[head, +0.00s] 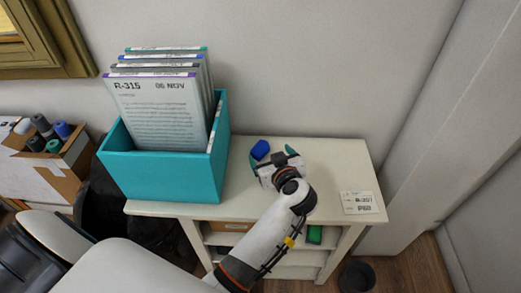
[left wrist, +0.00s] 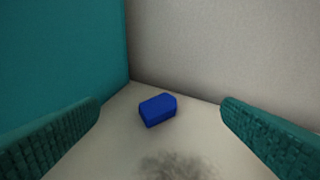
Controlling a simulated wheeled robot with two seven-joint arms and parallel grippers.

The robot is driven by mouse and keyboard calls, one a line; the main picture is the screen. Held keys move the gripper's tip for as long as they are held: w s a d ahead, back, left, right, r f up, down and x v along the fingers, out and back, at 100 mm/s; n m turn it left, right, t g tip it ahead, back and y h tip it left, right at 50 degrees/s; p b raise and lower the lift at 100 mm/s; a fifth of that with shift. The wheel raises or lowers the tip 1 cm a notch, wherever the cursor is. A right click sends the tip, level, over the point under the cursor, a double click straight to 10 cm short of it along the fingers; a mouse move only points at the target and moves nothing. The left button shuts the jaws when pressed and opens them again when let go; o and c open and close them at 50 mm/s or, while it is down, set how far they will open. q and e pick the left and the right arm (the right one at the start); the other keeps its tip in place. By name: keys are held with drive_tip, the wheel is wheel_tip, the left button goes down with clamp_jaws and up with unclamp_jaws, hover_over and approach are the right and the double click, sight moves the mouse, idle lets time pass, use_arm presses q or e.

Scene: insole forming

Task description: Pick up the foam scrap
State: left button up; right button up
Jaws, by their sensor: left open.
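The foam scrap (head: 260,149) is a small blue block on the white table top, close to the back wall and just right of the teal box. In the left wrist view the blue foam scrap (left wrist: 158,110) lies ahead, between the two fingers and apart from both. My left gripper (head: 276,160) is open and empty, over the table right beside the scrap. Its teal ribbed fingers show at both sides of the left wrist view (left wrist: 160,135). My right gripper is not in view.
The teal box (head: 165,176) with several filed sheets (head: 158,110) stands left of the scrap. The wall (head: 300,80) is close behind. A white label card (head: 358,203) lies at the table's right. The white table (head: 335,160) is clear between. A dark grey smudge (left wrist: 175,165) marks the surface nearer me.

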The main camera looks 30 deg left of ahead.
sight(260, 149)
use_arm(q)
drive_tip(key=shift+s+d+f+g+h, duration=0.1)
drive_tip(key=shift+d+f+g+h, duration=0.05)
drive_tip(key=shift+f+g, duration=0.3)
drive_tip(key=shift+s+d+f+g+h, duration=0.15)
drive_tip(key=shift+f+g, duration=0.2)
drive_tip(key=shift+f, duration=0.2)
drive_tip(key=x, duration=0.6)
drive_tip(key=shift+a+f+b, duration=0.1)
drive_tip(key=shift+b, duration=0.2)
drive_tip(key=x, duration=0.5)
drive_tip(key=shift+w+f+b, duration=0.1)
drive_tip(key=shift+w+b, duration=0.3)
drive_tip(key=shift+w, duration=0.2)
drive_tip(key=c, duration=1.1)
